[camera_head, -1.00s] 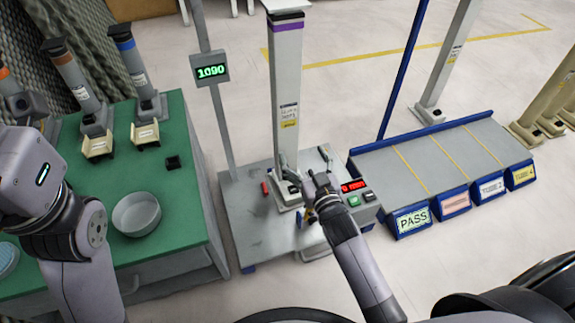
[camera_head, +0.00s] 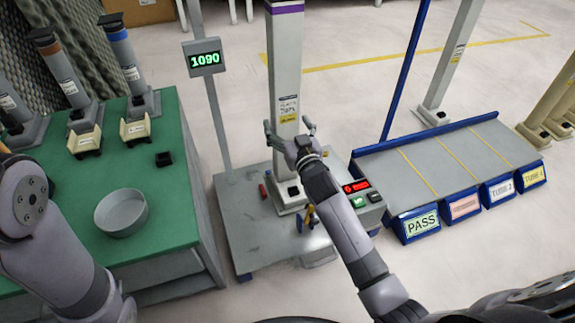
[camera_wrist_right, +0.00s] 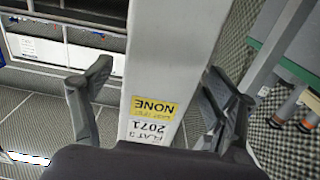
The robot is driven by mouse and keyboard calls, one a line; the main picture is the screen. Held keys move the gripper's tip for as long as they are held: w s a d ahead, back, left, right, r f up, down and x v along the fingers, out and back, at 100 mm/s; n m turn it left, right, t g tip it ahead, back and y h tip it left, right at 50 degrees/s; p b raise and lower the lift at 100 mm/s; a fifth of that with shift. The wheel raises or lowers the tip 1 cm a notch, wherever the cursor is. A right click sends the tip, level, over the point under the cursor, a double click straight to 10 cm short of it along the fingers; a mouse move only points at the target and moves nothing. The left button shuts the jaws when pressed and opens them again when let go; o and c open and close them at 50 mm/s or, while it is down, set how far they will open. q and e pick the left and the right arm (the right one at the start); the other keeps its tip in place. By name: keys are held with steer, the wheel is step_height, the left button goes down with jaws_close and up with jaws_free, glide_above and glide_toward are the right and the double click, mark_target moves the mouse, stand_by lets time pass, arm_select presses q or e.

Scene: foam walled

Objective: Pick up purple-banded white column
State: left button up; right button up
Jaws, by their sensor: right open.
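The purple-banded white column (camera_head: 285,70) stands upright on the grey scale platform (camera_head: 240,240) in the head view. Its purple band is at the top edge of the picture, and a label sits partway down its front. My right gripper (camera_head: 290,128) is open, with its fingers on either side of the column below the label.
A green table (camera_head: 160,200) at left holds a round grey dish (camera_head: 121,213) and other banded columns. A readout post (camera_head: 205,58) showing 1090 stands left of the column. A blue-edged rack (camera_head: 430,165) with PASS and other labels is at right.

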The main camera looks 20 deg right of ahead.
jaws_close()
steer(key=shift+r, duration=0.35)
stand_by(0.9)
